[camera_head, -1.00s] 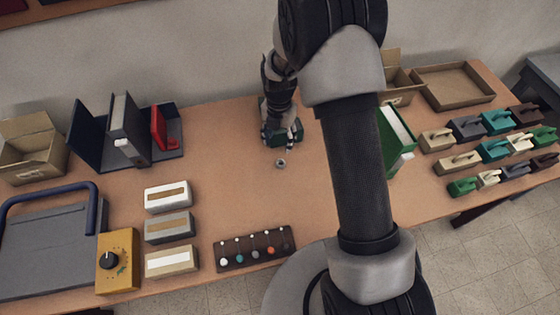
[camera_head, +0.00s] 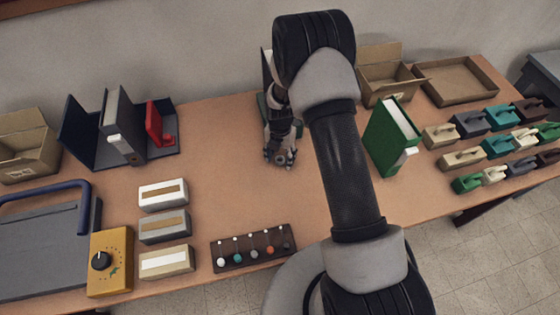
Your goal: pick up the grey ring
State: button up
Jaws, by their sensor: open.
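The grey ring (camera_head: 280,158) is a small, dark-centred round piece on the bare middle of the orange-brown table (camera_head: 225,125). My gripper (camera_head: 280,161) is pointed down at the ring, with its open fingers around or right beside it. The fingers partly cover the ring, and I cannot tell whether they touch it.
A green binder (camera_head: 389,143) stands right of my arm. A dark rack with a red item (camera_head: 155,122) stands left. Three label boxes (camera_head: 163,194) and a dark strip with coloured knobs (camera_head: 254,249) lie in front. Another object behind my gripper is mostly hidden.

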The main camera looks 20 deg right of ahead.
jog(key=shift+c, duration=0.5)
jog(key=c, duration=0.8)
jog(key=shift+r, duration=0.1)
